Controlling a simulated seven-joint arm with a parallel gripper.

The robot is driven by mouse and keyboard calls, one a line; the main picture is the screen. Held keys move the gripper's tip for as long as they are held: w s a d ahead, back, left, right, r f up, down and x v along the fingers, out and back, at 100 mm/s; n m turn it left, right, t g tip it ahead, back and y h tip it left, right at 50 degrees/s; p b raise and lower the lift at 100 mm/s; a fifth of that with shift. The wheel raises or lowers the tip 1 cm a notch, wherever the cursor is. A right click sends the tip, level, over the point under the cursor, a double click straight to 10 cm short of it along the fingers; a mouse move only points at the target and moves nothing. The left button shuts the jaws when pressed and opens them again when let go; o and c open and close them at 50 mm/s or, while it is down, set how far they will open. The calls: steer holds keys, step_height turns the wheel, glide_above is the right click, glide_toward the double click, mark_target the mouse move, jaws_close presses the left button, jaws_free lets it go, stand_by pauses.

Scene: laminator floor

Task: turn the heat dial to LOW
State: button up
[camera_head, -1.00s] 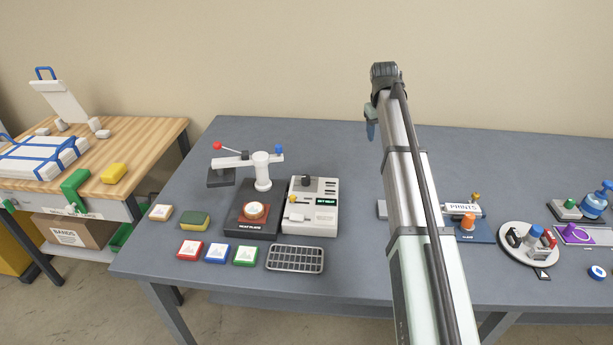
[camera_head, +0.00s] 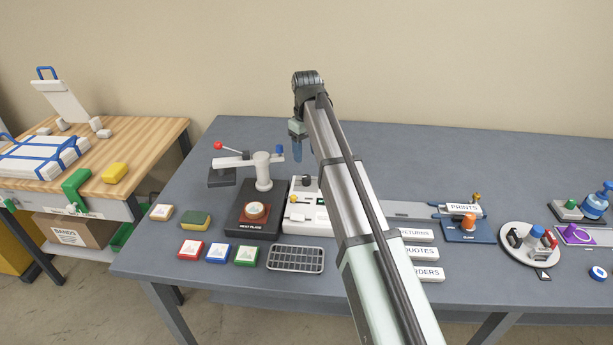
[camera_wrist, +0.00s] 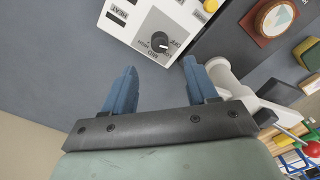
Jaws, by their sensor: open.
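The heat dial (camera_head: 307,181) is a dark round knob at the back of a cream control box (camera_head: 292,224). In the wrist view the dial (camera_wrist: 158,46) shows a light pointer mark and small printed words around it, OFF among them. I cannot tell surely which setting it points at. My gripper (camera_head: 297,152) hangs above and just behind the box in the head view. In the wrist view its two blue fingers (camera_wrist: 159,66) are spread apart with nothing between them, and the dial shows just past their tips. My arm hides the right part of the box in the head view.
The heat plate (camera_head: 238,226) with a brown-rimmed piece stands left of the box. A white lever press (camera_head: 263,170) with red and blue knobs stands behind it, close to my gripper. A grey rack (camera_head: 296,259) and coloured tiles lie in front. Label trays (camera_head: 418,252) are at right.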

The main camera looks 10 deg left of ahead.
mark_target(306, 176)
step_height(306, 176, down, 10)
steer(key=shift+r, duration=0.15)
stand_by(0.3)
steer(key=shift+c, duration=0.4)
steer(key=c, duration=1)
steer(key=m, duration=0.4)
steer(key=shift+m, duration=2.9)
